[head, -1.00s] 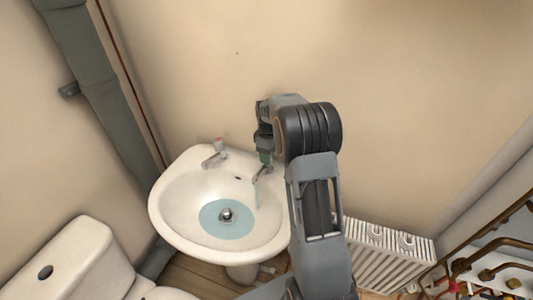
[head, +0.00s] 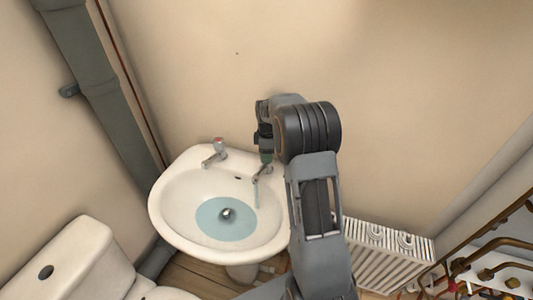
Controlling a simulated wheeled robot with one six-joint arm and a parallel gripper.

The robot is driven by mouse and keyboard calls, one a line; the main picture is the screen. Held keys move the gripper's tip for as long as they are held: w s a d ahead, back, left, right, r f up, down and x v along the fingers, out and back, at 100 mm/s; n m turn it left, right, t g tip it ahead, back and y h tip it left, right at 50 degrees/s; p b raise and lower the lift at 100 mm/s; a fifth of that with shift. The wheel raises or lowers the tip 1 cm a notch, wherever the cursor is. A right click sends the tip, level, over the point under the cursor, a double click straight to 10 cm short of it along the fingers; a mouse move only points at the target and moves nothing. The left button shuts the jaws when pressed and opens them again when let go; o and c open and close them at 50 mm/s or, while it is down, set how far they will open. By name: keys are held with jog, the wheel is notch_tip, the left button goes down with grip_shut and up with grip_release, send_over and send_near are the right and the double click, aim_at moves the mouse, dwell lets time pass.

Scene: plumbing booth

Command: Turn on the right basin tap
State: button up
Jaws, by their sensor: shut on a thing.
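The white basin (head: 172,205) stands against the wall in the head view, with a pool of bluish water (head: 213,229) around its plug hole. The left tap (head: 214,157) has a red-marked top and a chrome spout. The right tap (head: 260,176) shows only its spout, with a thin stream of water (head: 257,196) falling from it into the basin. My gripper (head: 266,155) points down over the right tap and is shut on its top. The tap's handle and most of the fingers are hidden by my gripper and arm.
A white toilet cistern (head: 75,262) is at the lower left. A grey soil pipe (head: 100,95) runs down the left corner. A white radiator (head: 385,255) is right of my arm, with copper pipes (head: 490,272) at the far right. The wall above the basin is clear.

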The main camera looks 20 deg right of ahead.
jog(key=shift+w+a+r, duration=0.1)
jog(key=o, duration=0.8)
jog(key=shift+a, duration=0.1)
jog(key=shift+c, duration=0.2)
jog(key=shift+o, duration=0.8)
jog(key=shift+r, duration=0.1)
notch_tip(320, 180, up, 14)
jog(key=shift+f, duration=0.25)
